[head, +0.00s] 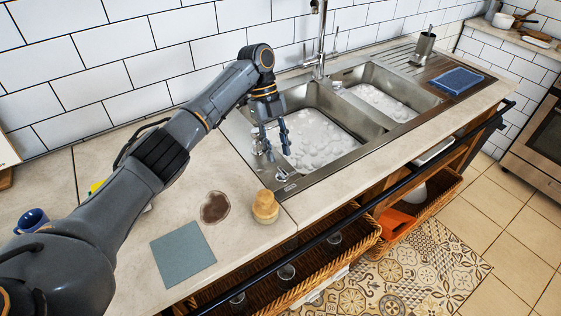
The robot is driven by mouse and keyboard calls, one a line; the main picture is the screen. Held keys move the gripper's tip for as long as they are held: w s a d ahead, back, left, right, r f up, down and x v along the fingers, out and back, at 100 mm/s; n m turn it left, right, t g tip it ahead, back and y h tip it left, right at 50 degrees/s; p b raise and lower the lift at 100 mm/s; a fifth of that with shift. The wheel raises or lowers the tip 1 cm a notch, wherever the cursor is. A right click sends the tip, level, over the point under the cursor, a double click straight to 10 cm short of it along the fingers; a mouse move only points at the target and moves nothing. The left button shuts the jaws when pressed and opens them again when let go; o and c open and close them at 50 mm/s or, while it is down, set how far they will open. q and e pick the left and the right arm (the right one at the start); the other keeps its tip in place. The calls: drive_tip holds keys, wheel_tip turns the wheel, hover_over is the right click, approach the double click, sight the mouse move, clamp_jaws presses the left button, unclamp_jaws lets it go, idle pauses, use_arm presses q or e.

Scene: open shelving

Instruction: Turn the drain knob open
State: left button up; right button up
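The double steel sink (330,160) is set in the counter, and both basins hold white suds. A small chrome knob (281,175) sits on the near left corner of its rim; I take it to be the drain knob, though its position is too small to read. My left gripper (276,146) hangs fingers down by the left edge of the left basin, just beyond the knob. Its two fingers are apart, with nothing seen between them. Contact with the knob cannot be made out. My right gripper is out of view.
A tall faucet (320,45) stands behind the sink. On the counter are a wooden brush (265,206), a brown stain (214,207), a grey-blue cloth (183,253) and a blue mug (32,220). A black rail (370,208) runs along the front.

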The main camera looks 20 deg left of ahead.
use_arm(q)
drive_tip(key=v, duration=0.6)
drive_tip(key=shift+r, duration=0.4)
drive_tip(key=shift+w+a, duration=0.1)
drive_tip(key=shift+w, duration=0.05)
